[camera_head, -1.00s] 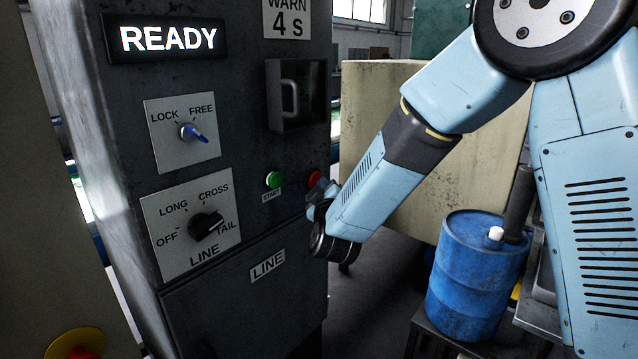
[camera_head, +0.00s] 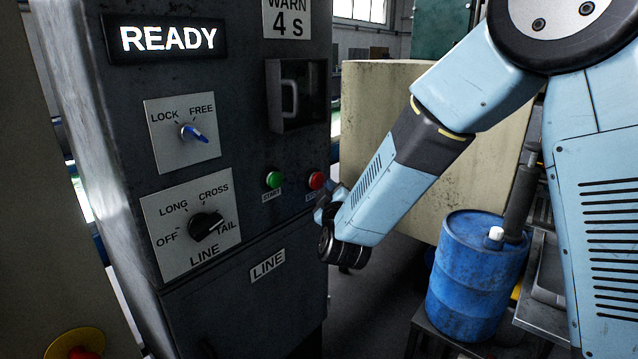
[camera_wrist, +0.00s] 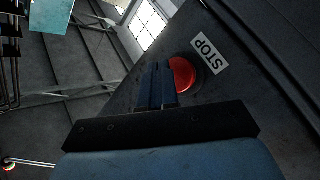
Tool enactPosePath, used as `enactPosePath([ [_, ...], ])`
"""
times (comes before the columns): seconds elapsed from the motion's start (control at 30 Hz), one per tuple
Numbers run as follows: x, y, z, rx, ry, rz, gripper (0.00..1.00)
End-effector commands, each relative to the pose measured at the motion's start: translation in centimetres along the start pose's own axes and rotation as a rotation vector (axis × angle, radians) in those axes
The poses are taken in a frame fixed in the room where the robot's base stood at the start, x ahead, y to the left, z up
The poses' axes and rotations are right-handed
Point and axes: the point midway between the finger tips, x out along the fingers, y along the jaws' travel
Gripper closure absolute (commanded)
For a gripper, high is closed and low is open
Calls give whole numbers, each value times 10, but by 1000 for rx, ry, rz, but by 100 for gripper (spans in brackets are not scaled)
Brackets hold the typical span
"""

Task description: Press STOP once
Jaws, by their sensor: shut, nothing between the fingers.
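The red STOP button (camera_head: 316,180) is on the dark cabinet front, right of the green START button (camera_head: 273,179). Its label is partly hidden by my arm in the head view. In the wrist view the red button (camera_wrist: 183,76) shows beside the white STOP label (camera_wrist: 209,54). My gripper (camera_wrist: 158,68) is shut and empty, and its fingers overlap the button's left edge in that view. I cannot tell whether they touch it. The display (camera_head: 168,39) reads READY.
The cabinet also carries a LOCK/FREE switch (camera_head: 193,133), a LINE selector (camera_head: 206,226) pointing towards TAIL, and a recessed handle (camera_head: 290,97). A yellow-ringed red button (camera_head: 75,350) is at the lower left. A blue barrel (camera_head: 465,285) stands to the right.

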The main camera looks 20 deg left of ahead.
Motion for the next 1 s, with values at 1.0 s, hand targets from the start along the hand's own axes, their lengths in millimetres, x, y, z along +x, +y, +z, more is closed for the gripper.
enactPosePath([
  [1.0,-35,25,26,0,0,-1,100],
])
